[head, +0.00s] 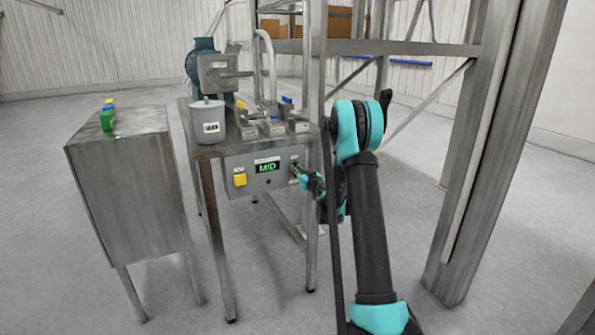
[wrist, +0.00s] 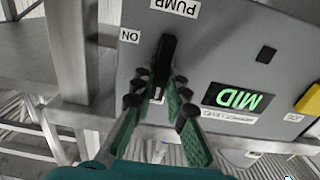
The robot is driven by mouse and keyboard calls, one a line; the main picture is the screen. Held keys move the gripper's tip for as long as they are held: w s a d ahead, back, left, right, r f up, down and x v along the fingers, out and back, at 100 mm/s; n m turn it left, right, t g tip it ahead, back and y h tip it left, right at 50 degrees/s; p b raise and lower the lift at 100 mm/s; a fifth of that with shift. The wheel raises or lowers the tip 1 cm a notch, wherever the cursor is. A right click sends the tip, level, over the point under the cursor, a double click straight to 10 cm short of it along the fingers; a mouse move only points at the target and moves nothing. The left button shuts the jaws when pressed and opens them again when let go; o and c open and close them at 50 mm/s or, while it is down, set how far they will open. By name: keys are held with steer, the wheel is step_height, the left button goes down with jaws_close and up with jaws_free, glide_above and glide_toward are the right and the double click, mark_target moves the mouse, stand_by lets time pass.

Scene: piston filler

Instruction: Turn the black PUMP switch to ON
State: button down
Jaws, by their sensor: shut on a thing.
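The black PUMP switch (wrist: 165,62) is a long lever on the grey control panel, seen upside down in the wrist view. Its lever stands near vertical there, leaning slightly. The PUMP label (wrist: 175,7) is above it and the ON label (wrist: 130,36) is to the left of its upper end. My gripper (wrist: 160,95) is shut on the switch, one green-padded finger on each side of its lower part. A small white label behind the fingers is mostly hidden. In the head view my gripper (head: 299,172) reaches the right side of the panel, and hides the switch.
The panel has a green MID display (head: 267,167) and a yellow button (head: 240,180). A steel table (head: 205,152) above carries a grey pot (head: 208,121) and the filler. A cabinet (head: 125,185) stands left. A metal table leg (wrist: 72,60) is close beside the panel.

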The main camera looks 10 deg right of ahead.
steer(key=shift+m, duration=0.3)
steer(key=shift+w+d+f+m, duration=0.1)
steer(key=shift+d+f+m, duration=0.1)
steer(key=shift+m, duration=2.65)
steer(key=shift+s+d+f+m, duration=0.1)
steer(key=shift+d+f+m, duration=0.1)
steer(key=shift+m, duration=2.7)
steer(key=shift+w+d+f+m, duration=0.1)
steer(key=shift+d+f+m, duration=0.1)
steer(key=shift+m, duration=2.65)
steer(key=c, duration=1.5)
jaws_free()
steer(key=shift+c, duration=0.2)
